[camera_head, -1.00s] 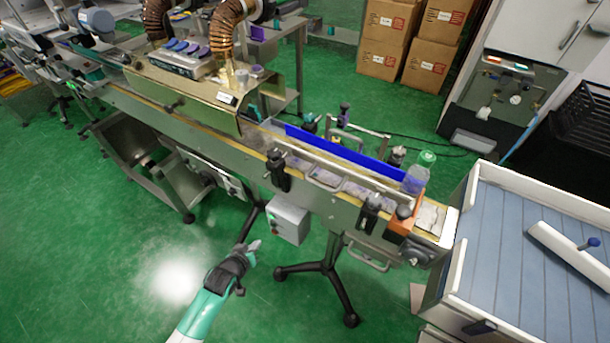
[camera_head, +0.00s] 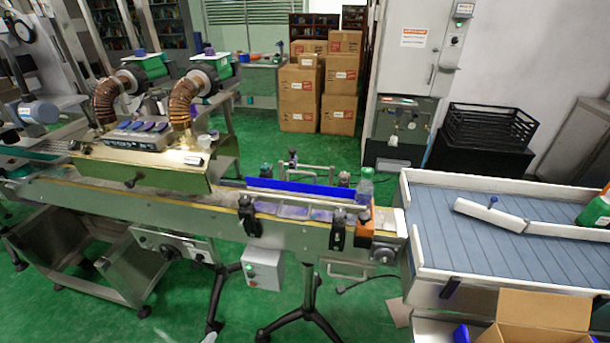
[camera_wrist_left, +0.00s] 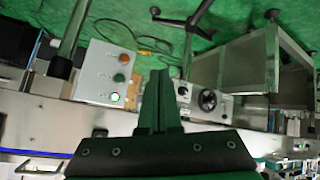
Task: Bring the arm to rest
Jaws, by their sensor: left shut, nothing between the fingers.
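My left gripper (camera_wrist_left: 162,78) shows in the left wrist view as dark fingers pressed together with nothing between them. In the head view only what looks like its tip (camera_head: 211,337) shows at the bottom edge, in front of the conveyor; the rest of the arm is out of frame. The gripper is apart from the conveyor and holds nothing. In the wrist view the fingers point toward the conveyor's underside and floor, beside a grey control box (camera_wrist_left: 108,72). My right gripper is in neither current view.
The conveyor (camera_head: 150,207) crosses the scene, with a bottle (camera_head: 365,187) near its right end. A blue-slatted table (camera_head: 450,235) and an open carton (camera_head: 535,315) are at the right. A stand's legs (camera_head: 308,310) reach the green floor below the conveyor.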

